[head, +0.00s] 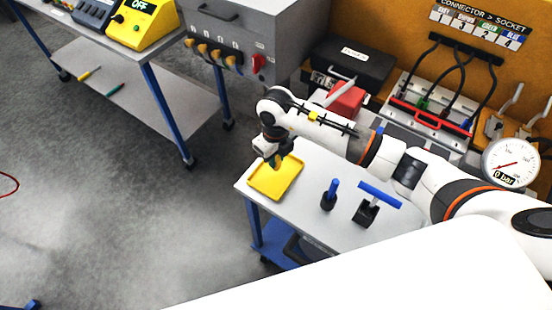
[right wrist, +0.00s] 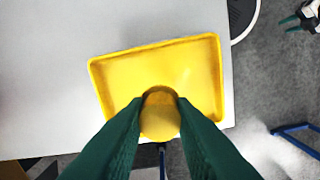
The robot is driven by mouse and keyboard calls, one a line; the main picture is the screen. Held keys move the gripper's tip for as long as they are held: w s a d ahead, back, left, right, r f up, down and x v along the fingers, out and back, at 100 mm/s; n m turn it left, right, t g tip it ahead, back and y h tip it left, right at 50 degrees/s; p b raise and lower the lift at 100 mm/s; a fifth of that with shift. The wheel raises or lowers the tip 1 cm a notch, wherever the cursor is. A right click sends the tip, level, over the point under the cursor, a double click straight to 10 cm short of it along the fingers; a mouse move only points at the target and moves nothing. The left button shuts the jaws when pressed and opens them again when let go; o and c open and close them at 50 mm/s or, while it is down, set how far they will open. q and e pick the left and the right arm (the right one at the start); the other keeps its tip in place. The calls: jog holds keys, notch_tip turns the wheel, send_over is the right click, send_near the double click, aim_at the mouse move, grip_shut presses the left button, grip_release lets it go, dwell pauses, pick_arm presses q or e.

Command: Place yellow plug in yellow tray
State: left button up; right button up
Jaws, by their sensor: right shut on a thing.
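The yellow tray (head: 262,186) lies on the near left corner of the grey table; it also shows in the right wrist view (right wrist: 120,72). My right gripper (head: 274,162) is over the tray, pointing down. In the right wrist view its green fingers (right wrist: 160,115) are shut on the round yellow plug (right wrist: 160,110). The plug is in front of the tray's lower edge in that view; whether it touches the tray I cannot tell. In the head view the fingers mostly hide the plug. My left gripper (right wrist: 287,24) shows small at the right wrist view's top right corner, fingers apart and empty.
A blue-handled tool (head: 329,196) and a blue T-handle (head: 378,194) stand right of the tray. A connector panel (head: 430,105) and a pressure gauge (head: 511,163) are at the back right. A grey cabinet (head: 243,42) stands behind. Open floor lies to the left.

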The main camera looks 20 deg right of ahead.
notch_tip(320, 180, down, 2)
jog(key=shift+f, duration=0.6)
jog(key=o, duration=1)
jog(key=shift+r, duration=0.1)
jog(key=shift+c, duration=0.2)
pick_arm(q)
jog(key=shift+s+a+r, duration=0.1)
jog(key=shift+s+r, duration=0.05)
jog(key=shift+s, duration=0.65)
